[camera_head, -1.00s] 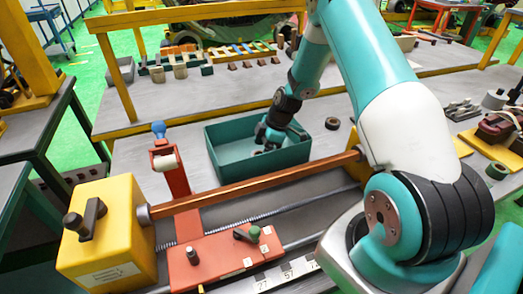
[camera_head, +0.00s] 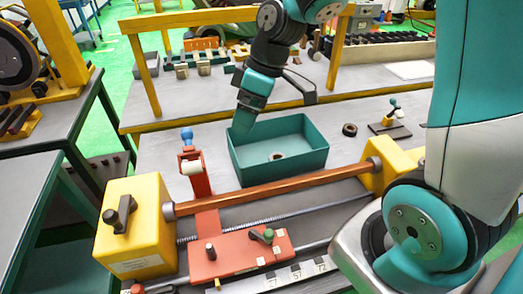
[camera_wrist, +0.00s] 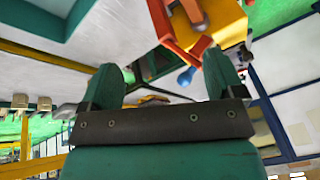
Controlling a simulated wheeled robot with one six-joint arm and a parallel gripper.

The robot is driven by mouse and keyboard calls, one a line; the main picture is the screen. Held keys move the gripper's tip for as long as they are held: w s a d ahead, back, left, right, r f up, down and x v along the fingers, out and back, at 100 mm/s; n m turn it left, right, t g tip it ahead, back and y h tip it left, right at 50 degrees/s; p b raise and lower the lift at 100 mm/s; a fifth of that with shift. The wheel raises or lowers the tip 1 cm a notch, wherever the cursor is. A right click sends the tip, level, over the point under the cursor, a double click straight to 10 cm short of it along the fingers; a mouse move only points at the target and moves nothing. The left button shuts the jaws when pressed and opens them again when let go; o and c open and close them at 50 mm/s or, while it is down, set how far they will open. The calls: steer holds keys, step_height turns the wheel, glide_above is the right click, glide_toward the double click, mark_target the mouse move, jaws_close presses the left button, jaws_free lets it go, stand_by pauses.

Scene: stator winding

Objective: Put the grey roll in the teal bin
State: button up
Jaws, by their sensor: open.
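The teal bin (camera_head: 250,169) stands on the grey table behind the winding machine, and its corner shows at the top left of the wrist view (camera_wrist: 75,22). A small roll (camera_head: 277,155) with a pale grey rim lies on the bin's floor, apart from the walls. My gripper (camera_head: 243,122) is above the bin's left back corner. Its teal fingers (camera_wrist: 165,80) are spread in the wrist view, with nothing between them.
The winding machine, with a yellow box (camera_head: 133,220), a copper-coloured bar (camera_head: 275,187) and a red carriage (camera_head: 238,252), lies in front of the bin. A dark roll (camera_head: 349,129) lies to the bin's right. A yellow frame rail (camera_head: 200,20) stands behind.

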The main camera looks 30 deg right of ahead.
steer(key=s+a+r+m, duration=0.1)
steer(key=s+a+r, duration=0.2)
steer(key=s, duration=0.6)
steer(key=s+a+r+m, duration=0.1)
steer(key=s+a+r, duration=0.2)
steer(key=s+a, duration=0.2)
steer(key=s, duration=0.3)
steer(key=shift+s+r+m+g, duration=0.25)
steer(key=shift+s+m+g, duration=0.1)
steer(key=shift+m+g, duration=0.05)
